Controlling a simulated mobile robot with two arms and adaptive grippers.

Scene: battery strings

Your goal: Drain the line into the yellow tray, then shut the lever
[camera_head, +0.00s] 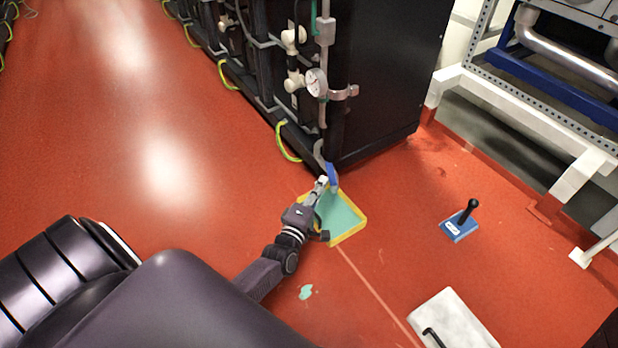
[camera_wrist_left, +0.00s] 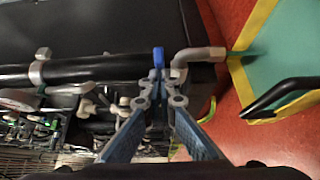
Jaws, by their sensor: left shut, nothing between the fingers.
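The yellow tray (camera_head: 352,233) lies on the red floor under the pipe outlet, with teal liquid in it. In the left wrist view the tray (camera_wrist_left: 236,77) is at the right, with a black handle (camera_wrist_left: 285,95). The grey elbow outlet (camera_wrist_left: 200,54) points at the tray, and a green streak runs from its mouth toward it. The blue lever (camera_head: 332,177) is on the pipe just above the tray; it also shows in the left wrist view (camera_wrist_left: 158,57). My left gripper (camera_head: 322,183) is shut and empty, its tips close to the lever; contact is unclear. My right gripper is not visible.
A black cabinet (camera_head: 385,75) with a gauge (camera_head: 316,82) and pipes stands behind the tray. A blue base with a black handle (camera_head: 461,222) and a white panel (camera_head: 455,318) are at the right. A teal spot (camera_head: 305,292) marks the floor.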

